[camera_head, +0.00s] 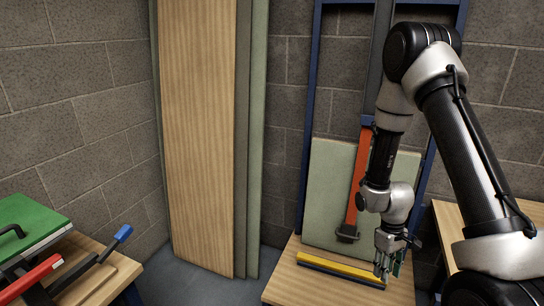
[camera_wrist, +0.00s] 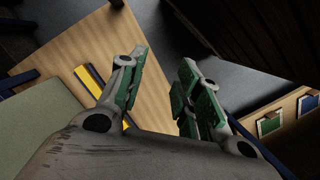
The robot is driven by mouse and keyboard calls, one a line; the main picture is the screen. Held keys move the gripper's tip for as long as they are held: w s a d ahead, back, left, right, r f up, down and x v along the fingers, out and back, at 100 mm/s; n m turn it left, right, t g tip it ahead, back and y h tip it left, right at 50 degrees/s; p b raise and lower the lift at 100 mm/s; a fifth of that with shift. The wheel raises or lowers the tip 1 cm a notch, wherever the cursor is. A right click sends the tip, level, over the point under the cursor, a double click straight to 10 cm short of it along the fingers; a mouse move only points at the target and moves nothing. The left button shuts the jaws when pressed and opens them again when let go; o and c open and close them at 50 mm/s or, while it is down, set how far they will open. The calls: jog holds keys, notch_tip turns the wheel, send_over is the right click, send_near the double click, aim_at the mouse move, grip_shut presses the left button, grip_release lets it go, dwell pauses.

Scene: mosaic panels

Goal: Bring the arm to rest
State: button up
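My arm reaches down from the upper right in the head view. My gripper (camera_head: 381,274) points down just above the wooden bench top (camera_head: 290,290), close to a yellow bar at its right end. In the wrist view my gripper (camera_wrist: 163,66) shows two grey fingers with green pads standing apart. Nothing is between them. I cannot tell whether the fingertips touch anything.
The yellow bar (camera_head: 340,269) lies before a pale green panel (camera_head: 325,190), with an orange-red upright (camera_head: 357,180) beside it. Tall boards (camera_head: 205,130) lean against the block wall. A left bench holds a green box (camera_head: 30,222) and clamps. Floor (camera_head: 200,285) shows between benches.

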jog(key=s+r+m+t, duration=0.1)
jog(key=s+r, duration=0.4)
jog(key=r, duration=0.8)
jog(key=s+d+r+m+t, duration=0.1)
jog(key=s+r, duration=0.4)
jog(key=r, duration=0.9)
jog(key=s+r+m+t, duration=0.2)
jog(key=s+r+t, duration=0.3)
jog(key=r, duration=0.8)
jog(key=shift+d+r+m+y, duration=0.2)
jog(key=shift+d+m+y, duration=0.1)
jog(key=shift+m, duration=0.1)
